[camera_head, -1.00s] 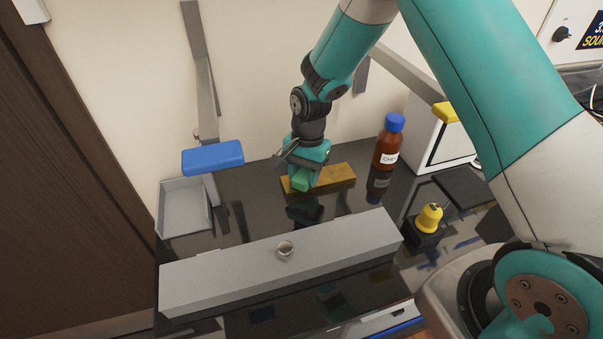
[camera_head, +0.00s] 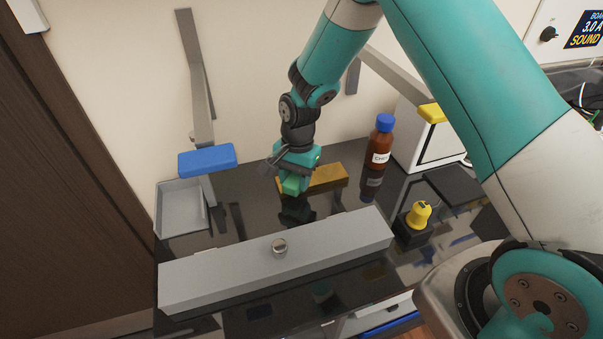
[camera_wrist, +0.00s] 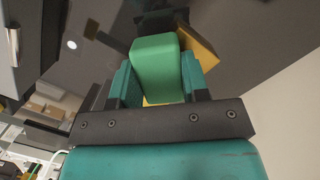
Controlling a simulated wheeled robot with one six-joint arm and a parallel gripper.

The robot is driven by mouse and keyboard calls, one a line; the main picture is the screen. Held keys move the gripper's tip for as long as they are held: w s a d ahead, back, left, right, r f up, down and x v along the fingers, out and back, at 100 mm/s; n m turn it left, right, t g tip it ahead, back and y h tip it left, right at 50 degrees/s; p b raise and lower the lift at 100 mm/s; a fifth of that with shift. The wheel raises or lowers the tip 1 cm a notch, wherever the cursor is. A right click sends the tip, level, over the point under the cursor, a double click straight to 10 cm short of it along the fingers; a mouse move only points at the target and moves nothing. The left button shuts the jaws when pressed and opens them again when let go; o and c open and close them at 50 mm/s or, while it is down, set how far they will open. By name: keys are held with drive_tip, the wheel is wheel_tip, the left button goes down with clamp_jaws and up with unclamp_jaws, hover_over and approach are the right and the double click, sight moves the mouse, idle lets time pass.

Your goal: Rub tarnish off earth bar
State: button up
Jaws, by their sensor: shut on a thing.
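My gripper (camera_head: 293,181) is shut on a green block-shaped pad (camera_head: 291,187). The pad also shows between the fingers in the wrist view (camera_wrist: 156,68). The earth bar (camera_head: 328,177) is a brownish-gold flat bar lying on the glossy black worktop near the wall. The pad is at the bar's left end and appears to be on or against it; contact is hidden by my gripper. In the wrist view, part of the gold bar (camera_wrist: 200,55) shows behind and to the right of the pad.
A brown bottle with a blue cap (camera_head: 379,145) stands right of the bar. A long grey box with a knob (camera_head: 330,245) lies in front. A grey tray (camera_head: 181,210) and a blue block (camera_head: 207,158) are left. A yellow-topped knob (camera_head: 419,214) stands at right.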

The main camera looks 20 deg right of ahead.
sight(297, 178)
drive_tip(key=r+p, duration=0.1)
drive_tip(key=r, duration=0.2)
drive_tip(key=shift+w+d+r+p, duration=0.1)
drive_tip(key=shift+d+r+p, duration=0.2)
drive_tip(key=shift+d+p, duration=0.1)
drive_tip(key=shift+r+p, duration=1.5)
drive_tip(key=shift+r, duration=0.5)
